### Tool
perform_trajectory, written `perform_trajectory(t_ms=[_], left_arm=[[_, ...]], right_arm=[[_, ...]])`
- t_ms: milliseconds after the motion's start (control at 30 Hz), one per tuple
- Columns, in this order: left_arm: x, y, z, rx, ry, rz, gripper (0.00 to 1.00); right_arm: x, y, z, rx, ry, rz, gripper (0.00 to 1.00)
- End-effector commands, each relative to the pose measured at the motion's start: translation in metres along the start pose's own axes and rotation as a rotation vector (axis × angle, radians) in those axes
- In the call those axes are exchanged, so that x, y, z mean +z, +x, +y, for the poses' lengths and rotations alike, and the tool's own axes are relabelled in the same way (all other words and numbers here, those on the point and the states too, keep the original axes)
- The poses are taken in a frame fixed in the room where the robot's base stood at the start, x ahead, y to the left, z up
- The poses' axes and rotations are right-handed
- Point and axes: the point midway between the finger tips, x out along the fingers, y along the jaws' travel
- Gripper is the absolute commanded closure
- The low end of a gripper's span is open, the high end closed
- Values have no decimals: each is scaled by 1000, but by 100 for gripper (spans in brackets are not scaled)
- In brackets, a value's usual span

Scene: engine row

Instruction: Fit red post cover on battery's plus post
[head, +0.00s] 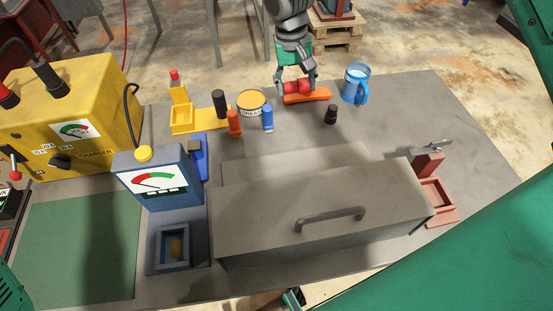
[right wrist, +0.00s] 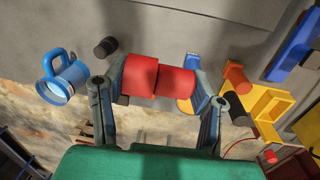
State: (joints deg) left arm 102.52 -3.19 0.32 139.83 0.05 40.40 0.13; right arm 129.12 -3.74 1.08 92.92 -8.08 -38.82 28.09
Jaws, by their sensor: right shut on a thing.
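A red post cover (head: 291,87) is between the fingers of my right gripper (head: 297,84), near the far edge of the bench. In the right wrist view the red cover (right wrist: 157,77) lies crosswise between the two fingers, with a seam in its middle. In the head view an orange flat piece (head: 318,95) shows right beside the red cover; I cannot tell if they touch. I cannot make out the battery or its plus post for sure. A black box (head: 10,205) with lettering is cut off at the left edge. My left gripper is not in view.
A blue mug (head: 356,84) stands right of the gripper, a grease tin (head: 251,101) left of it. A black cylinder (head: 331,114) stands nearer. A large grey handled box (head: 270,225) fills the middle. A yellow charger (head: 75,115) and blue meter (head: 158,180) stand left.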

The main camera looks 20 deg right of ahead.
Motion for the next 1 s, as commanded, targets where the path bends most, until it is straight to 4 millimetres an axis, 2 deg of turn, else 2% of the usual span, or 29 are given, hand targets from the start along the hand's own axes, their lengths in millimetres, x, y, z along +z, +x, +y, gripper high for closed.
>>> perform_trajectory(t_ms=[167, 467, 733, 1000], left_arm=[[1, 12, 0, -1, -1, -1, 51], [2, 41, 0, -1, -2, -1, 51], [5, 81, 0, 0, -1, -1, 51], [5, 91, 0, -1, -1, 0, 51]], right_arm=[[0, 10, -6, 3, -3, 3, 82], [-4, 44, 1, -7, -1, -2, 82], [-3, 83, -5, -6, -2, -1, 82], [-1, 99, -15, 2, -4, 0, 82]])
